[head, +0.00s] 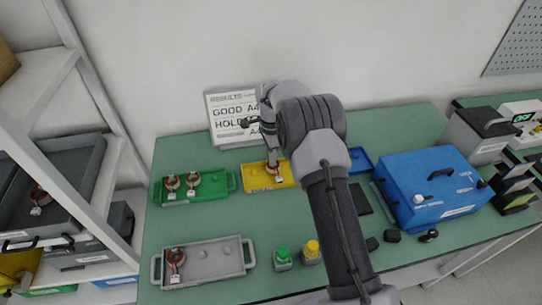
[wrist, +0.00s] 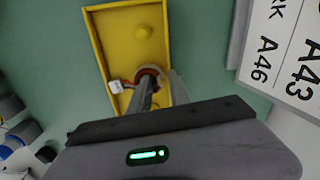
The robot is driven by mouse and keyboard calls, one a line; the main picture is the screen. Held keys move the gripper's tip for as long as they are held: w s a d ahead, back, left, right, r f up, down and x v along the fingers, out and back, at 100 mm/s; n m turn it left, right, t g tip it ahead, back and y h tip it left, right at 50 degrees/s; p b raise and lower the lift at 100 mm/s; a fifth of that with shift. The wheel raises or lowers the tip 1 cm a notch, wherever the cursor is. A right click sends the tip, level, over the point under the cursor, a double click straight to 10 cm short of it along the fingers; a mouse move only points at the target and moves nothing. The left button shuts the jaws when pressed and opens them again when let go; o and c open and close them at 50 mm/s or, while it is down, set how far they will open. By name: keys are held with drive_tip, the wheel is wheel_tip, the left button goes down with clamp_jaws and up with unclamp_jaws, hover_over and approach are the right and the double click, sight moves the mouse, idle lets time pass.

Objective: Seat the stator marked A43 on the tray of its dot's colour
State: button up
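A copper-wound stator (wrist: 150,72) with a white tag is at the near end of the yellow tray (wrist: 97,40). In the head view, the stator (head: 272,168) and yellow tray (head: 290,181) are at mid-table. My gripper (wrist: 160,78) points down at this stator, its fingers apart. One finger overlaps the ring and the other is beside its right edge; whether they press on it is unclear. A bare peg (wrist: 143,32) shows on the tray. The stator's mark and dot are not readable. A white results board (head: 232,117) reads GOOD and HOLD; A43 and A46 show on it (wrist: 290,60).
A green tray (head: 205,193) holds two stators. A grey tray (head: 215,270) holds one stator (head: 175,258). A blue tray (head: 360,158) is partly hidden behind my arm. A blue case (head: 430,185) stands at right. Green (head: 282,258) and yellow-capped (head: 311,252) bottles stand in front.

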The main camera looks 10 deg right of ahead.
idle(0.3)
drive_tip(key=shift+r+p, duration=1.55)
drive_tip(key=shift+r, duration=1)
drive_tip(key=o, duration=0.6)
drive_tip(key=shift+c, duration=0.2)
wheel_tip(320, 180, up, 17)
drive_tip(key=p, duration=0.5)
drive_tip(key=shift+r, duration=0.2)
drive_tip(key=shift+s, duration=0.1)
